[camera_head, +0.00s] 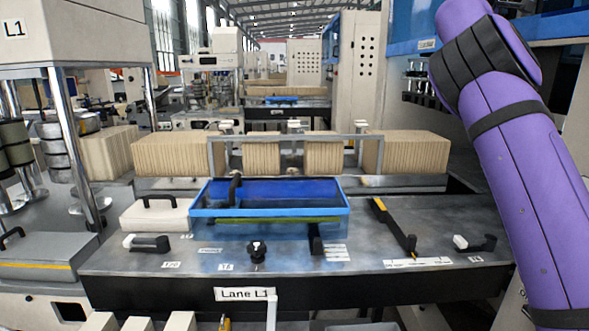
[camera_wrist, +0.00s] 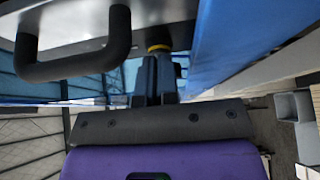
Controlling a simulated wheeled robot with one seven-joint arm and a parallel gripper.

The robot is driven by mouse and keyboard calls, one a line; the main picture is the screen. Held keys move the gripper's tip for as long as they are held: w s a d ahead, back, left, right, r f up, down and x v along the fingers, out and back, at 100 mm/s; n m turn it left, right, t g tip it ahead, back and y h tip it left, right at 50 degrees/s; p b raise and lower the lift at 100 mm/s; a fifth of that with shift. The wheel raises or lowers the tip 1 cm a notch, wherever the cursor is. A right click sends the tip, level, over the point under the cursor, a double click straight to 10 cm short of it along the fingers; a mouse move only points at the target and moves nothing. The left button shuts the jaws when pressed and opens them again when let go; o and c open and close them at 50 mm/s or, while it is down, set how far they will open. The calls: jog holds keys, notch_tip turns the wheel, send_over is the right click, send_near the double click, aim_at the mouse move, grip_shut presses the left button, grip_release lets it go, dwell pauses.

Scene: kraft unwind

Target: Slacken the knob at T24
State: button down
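A black star-shaped knob (camera_head: 257,249) stands upright on the front part of the grey lane table. Small white labels lie near it, one just to its left (camera_head: 226,267) and one farther left (camera_head: 171,265); their print is too small to read surely, so I cannot tell which marks T24. My gripper is outside the head view. In the wrist view my gripper (camera_wrist: 158,75) shows as two dark fingers close together, pointing at a blue machine part and a small yellow ring (camera_wrist: 158,47). I cannot tell whether the fingers touch anything. The knob is not recognisable there.
A blue open tray (camera_head: 270,212) sits behind the knob. Kraft stacks (camera_head: 178,155) line the back. A black loop handle (camera_wrist: 75,60) is near my gripper.

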jog(key=shift+r, duration=0.55)
dwell(0.4)
jog(key=shift+s+d, duration=0.1)
jog(key=shift+s, duration=0.05)
jog(key=a, duration=0.6)
jog(key=shift+s, duration=0.35)
dwell(0.4)
jog(key=shift+a+f, duration=0.1)
jog(key=d, duration=0.6)
jog(key=shift+w+f, duration=0.3)
jog(key=shift+w, duration=0.15)
dwell(0.3)
